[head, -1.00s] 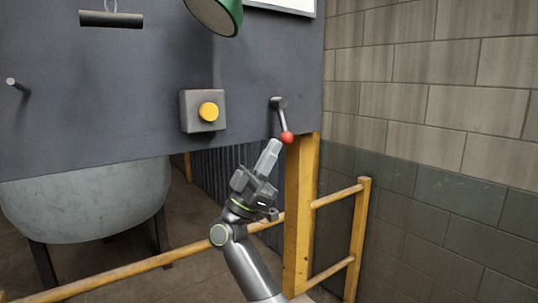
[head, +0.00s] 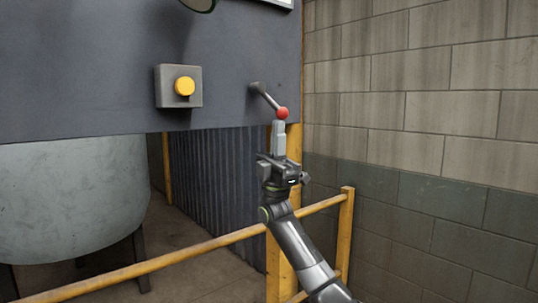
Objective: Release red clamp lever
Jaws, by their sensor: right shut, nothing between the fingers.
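The clamp lever (head: 266,97) is a grey rod on the dark panel with a red ball knob (head: 282,113) at its end. The rod slants down to the right from its pivot. My right gripper (head: 279,126) points up just below the knob, its fingers shut with nothing between them. The fingertips are at or very near the underside of the knob; I cannot tell if they touch. My left gripper is not in view.
A grey box with a yellow button (head: 185,87) sits on the panel (head: 80,80) left of the lever. A yellow railing (head: 190,252) and post run below. A block wall (head: 420,120) stands at right. A grey tank (head: 70,200) is at lower left.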

